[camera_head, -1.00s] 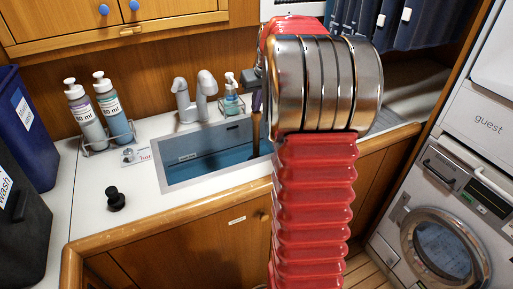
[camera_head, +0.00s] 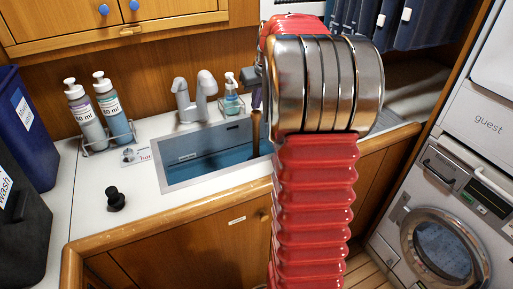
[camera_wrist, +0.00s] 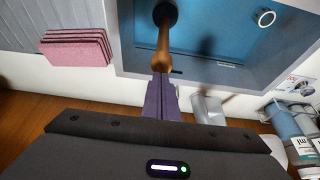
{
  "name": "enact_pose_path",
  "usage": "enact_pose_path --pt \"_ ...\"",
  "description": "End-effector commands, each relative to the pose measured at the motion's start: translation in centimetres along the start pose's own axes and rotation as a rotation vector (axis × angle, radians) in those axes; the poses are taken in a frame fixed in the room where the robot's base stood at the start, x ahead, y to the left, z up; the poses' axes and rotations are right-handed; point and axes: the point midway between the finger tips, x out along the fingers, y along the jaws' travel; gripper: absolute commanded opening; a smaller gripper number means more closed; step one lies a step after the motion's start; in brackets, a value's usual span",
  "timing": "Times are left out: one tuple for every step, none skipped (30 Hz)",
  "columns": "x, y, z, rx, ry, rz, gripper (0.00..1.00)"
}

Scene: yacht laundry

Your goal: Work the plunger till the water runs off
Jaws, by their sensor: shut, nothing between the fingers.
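The plunger's wooden handle (camera_head: 256,127) stands near the right end of the sink (camera_head: 190,184). In the wrist view the handle (camera_wrist: 162,52) runs to a dark cup (camera_wrist: 165,13) at the top edge, over the blue basin. Blue water (camera_head: 205,170) seems to lie in the sink; its depth is unclear. My gripper (camera_wrist: 161,78) has purple fingers, shut, with their tips at the handle's near end. I cannot tell whether they touch it. In the head view my gripper (camera_head: 257,103) is partly hidden by my arm, and the plunger's cup is not visible.
A tap (camera_head: 195,97) and a soap bottle (camera_head: 231,96) stand behind the sink. Two pump bottles (camera_head: 101,117) stand in a rack at left. A black knob-like piece (camera_head: 115,199) sits on the counter. Pink folded cloths or sponges (camera_wrist: 75,48) lie beside the sink.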

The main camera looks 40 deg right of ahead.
Motion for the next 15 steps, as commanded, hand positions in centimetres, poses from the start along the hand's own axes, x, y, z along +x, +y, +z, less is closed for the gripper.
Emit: enact_pose_path --pt "0.08 0.00 0.04 0.000 0.000 0.000 0.00" --pt "0.12 0.00 0.05 0.000 0.000 0.000 0.00" --pt "0.17 0.00 0.07 0.000 0.000 0.000 0.00" --pt "0.21 0.00 0.08 0.000 0.000 0.000 0.00" --pt "0.25 0.00 0.10 0.000 0.000 0.000 0.00" --pt "0.31 0.00 0.12 0.000 0.000 0.000 0.00" --pt "0.35 0.00 0.13 0.000 0.000 0.000 0.00" --pt "0.38 0.00 0.15 0.000 0.000 0.000 0.00" --pt "0.44 0.00 0.17 0.000 0.000 0.000 0.00" --pt "0.48 0.00 0.19 0.000 0.000 0.000 0.00" --pt "0.52 0.00 0.21 0.000 0.000 0.000 0.00" --pt "0.57 0.00 0.23 0.000 0.000 0.000 0.00" --pt "0.61 0.00 0.25 0.000 0.000 0.000 0.00" --pt "0.65 0.00 0.27 0.000 0.000 0.000 0.00" --pt "0.70 0.00 0.29 0.000 0.000 0.000 0.00"
